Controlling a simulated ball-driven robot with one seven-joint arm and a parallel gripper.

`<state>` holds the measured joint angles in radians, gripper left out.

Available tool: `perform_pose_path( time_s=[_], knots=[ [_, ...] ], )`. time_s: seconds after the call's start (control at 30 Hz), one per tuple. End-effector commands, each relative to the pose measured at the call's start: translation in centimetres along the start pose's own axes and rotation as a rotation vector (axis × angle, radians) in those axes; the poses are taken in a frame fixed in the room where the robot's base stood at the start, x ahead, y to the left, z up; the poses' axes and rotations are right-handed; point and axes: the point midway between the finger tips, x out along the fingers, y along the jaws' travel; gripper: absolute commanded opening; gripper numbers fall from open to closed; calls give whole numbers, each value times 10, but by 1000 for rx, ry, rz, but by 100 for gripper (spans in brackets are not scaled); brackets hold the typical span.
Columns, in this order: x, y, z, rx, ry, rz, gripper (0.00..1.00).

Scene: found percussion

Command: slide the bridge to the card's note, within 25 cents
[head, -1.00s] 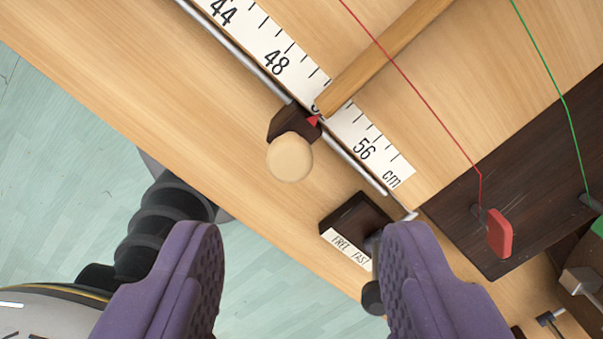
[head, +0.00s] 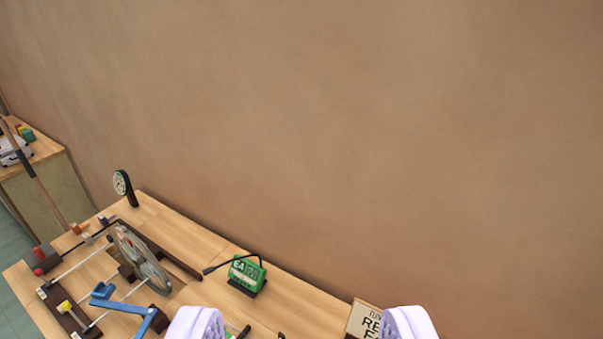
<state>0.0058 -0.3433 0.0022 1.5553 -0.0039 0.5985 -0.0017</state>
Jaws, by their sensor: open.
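My gripper (head: 303,325) is open and empty at the bottom edge of the view, with its two pale purple fingers apart. A card (head: 363,318) stands on the bench behind the right finger. Its lettering is partly hidden, and I cannot read a note on it. A green box marked EA (head: 246,274), with a dark cable or arm, stands on the bench left of the card. The bridge, its scale and the strings are out of view now.
A wooden bench (head: 185,235) runs along a bare brown wall (head: 330,130). A spoked wheel (head: 140,260), a blue crank (head: 122,303) and a round dial (head: 122,185) stand at the left. A second table (head: 50,150) is farther left.

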Motion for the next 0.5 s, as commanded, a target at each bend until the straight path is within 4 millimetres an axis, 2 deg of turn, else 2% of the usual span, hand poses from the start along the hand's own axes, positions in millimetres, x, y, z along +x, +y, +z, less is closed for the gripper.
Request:
perform_pose_path(
  time_s=[0.1, 0.27, 0.4, 0.5],
  knots=[
    [-6, -2, -5, 7, 13, -8, 52],
    [-6, -2, -4, 6, 12, -7, 52],
    [-5, -2, -4, 6, 11, -7, 20],
    [-5, -2, -4, 5, 11, -6, 0]
  ],
)
